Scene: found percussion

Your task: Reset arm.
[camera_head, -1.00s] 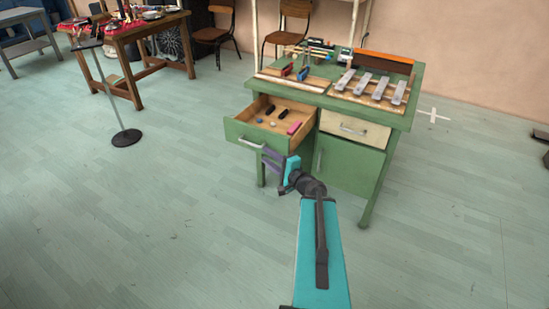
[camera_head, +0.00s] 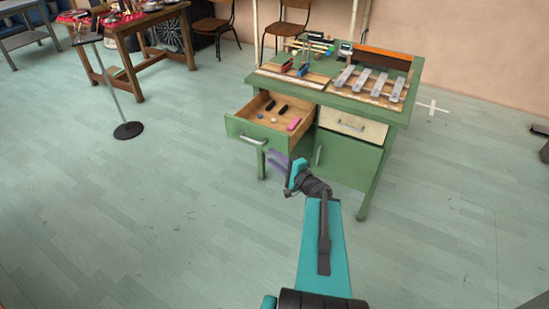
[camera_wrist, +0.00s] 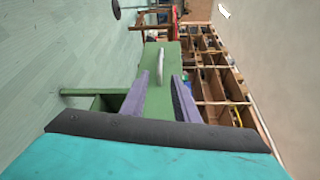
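My gripper (camera_head: 278,160) is just in front of and below the open drawer (camera_head: 243,131) of the green desk. In the wrist view its two purple fingers (camera_wrist: 158,92) stand apart with nothing between them. The drawer's pale handle (camera_wrist: 160,65) lies beyond the fingertips, clear of them. The handle also shows in the head view (camera_head: 250,140). My arm reaches up from the bottom of the head view, bent at the wrist.
The drawer holds dark pieces, a pink block (camera_head: 294,124) and small pale pieces. Metal bars (camera_head: 370,81) and tools lie on the green desk (camera_head: 400,115). A stand (camera_head: 128,130) and a wooden table (camera_head: 125,37) are at left.

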